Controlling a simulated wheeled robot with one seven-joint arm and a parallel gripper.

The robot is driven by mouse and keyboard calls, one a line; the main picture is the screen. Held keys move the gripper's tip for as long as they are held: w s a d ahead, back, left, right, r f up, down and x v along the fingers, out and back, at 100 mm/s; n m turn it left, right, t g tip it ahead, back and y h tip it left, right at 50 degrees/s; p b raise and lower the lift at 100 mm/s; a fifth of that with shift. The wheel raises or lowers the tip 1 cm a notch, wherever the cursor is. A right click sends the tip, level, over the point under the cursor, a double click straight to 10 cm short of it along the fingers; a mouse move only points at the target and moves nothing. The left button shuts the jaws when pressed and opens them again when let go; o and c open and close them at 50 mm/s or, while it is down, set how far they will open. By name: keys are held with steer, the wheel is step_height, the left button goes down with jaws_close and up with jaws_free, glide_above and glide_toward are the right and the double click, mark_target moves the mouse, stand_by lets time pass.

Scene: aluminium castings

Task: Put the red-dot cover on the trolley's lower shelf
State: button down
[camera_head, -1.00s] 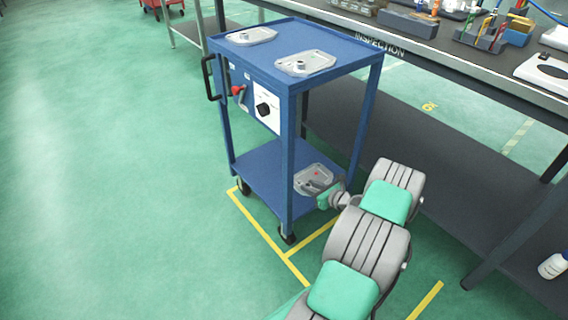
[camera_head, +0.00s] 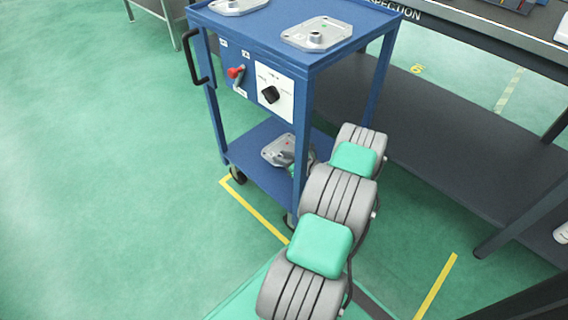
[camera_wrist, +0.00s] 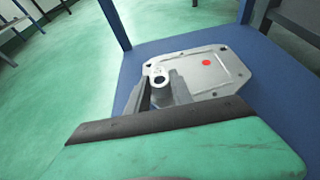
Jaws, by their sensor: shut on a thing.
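The red-dot cover is a flat grey cast plate (camera_wrist: 222,72) with a red dot and a raised round boss. My gripper (camera_wrist: 161,88) is shut on the boss, one finger on each side. In the head view the cover (camera_head: 277,151) is over the trolley's blue lower shelf (camera_head: 247,155), left of the near corner post. It looks level and at or just above the shelf; I cannot tell whether it touches. The shelf also surrounds it in the wrist view (camera_wrist: 285,48). My gripper is mostly hidden behind the post and my arm in the head view.
Blue corner posts (camera_head: 300,150) stand close to my arm. A control panel (camera_head: 275,88) is above the shelf opening. The inspection bench (camera_head: 480,35) is at the right.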

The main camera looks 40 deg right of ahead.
steer(key=shift+f+b, duration=0.55)
steer(key=shift+f, duration=1.05)
steer(key=shift+f, duration=0.2)
steer(key=c, duration=1.1)
jaws_free()
steer(key=shift+s+r, duration=0.3)
steer(key=shift+r, duration=0.05)
steer(key=p+v, duration=0.4)
steer(key=v, duration=0.7)
steer(key=shift+w+d, duration=0.1)
steer(key=shift+s, duration=0.3)
